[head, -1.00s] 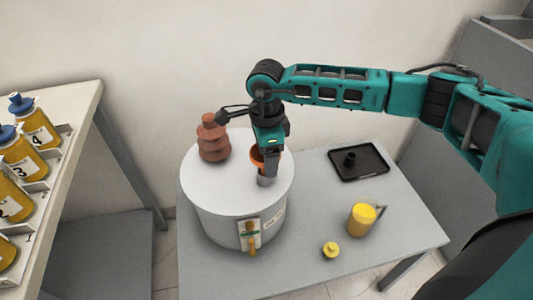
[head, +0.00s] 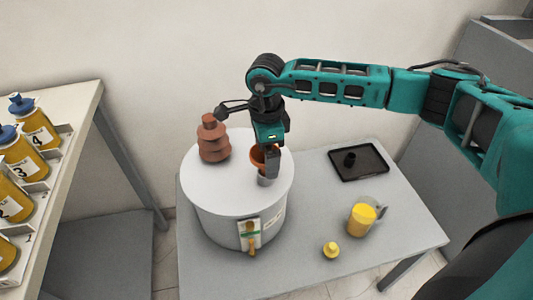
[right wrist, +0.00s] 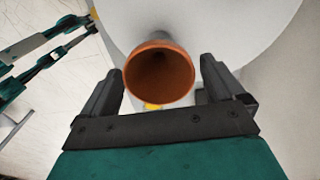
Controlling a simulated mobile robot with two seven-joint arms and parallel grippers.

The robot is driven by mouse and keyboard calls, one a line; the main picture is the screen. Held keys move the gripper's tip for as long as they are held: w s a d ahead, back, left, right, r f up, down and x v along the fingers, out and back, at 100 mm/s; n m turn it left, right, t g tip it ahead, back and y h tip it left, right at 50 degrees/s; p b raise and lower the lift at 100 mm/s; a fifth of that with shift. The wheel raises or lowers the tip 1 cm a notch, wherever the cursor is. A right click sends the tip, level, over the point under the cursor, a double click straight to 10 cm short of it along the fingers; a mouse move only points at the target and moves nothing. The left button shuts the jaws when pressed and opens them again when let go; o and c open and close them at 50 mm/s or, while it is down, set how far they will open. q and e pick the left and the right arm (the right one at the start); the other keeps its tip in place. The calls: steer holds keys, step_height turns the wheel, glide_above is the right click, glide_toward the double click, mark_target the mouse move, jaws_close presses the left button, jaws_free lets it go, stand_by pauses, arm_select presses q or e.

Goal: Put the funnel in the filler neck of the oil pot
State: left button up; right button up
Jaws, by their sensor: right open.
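The orange-brown funnel (head: 257,153) stands at the grey filler neck (head: 265,180) on top of the big pale grey oil pot (head: 225,215). Its lower end meets the neck's mouth; its stem is hidden, so I cannot see how deep it sits. My right gripper (head: 272,167) is at the funnel, partly covering it. In the right wrist view my right gripper (right wrist: 162,88) is open, with one finger on each side of the funnel's round mouth (right wrist: 160,73) and gaps between. My left gripper is not in the head view.
On the grey table are a black tray (head: 375,171), a jug with yellow contents (head: 362,219) and a small yellow-topped item (head: 331,250). Yellow bottles (head: 30,135) fill a rack at left.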

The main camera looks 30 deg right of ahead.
step_height(320, 180, up, 11)
stand_by(0.3)
stand_by(0.4)
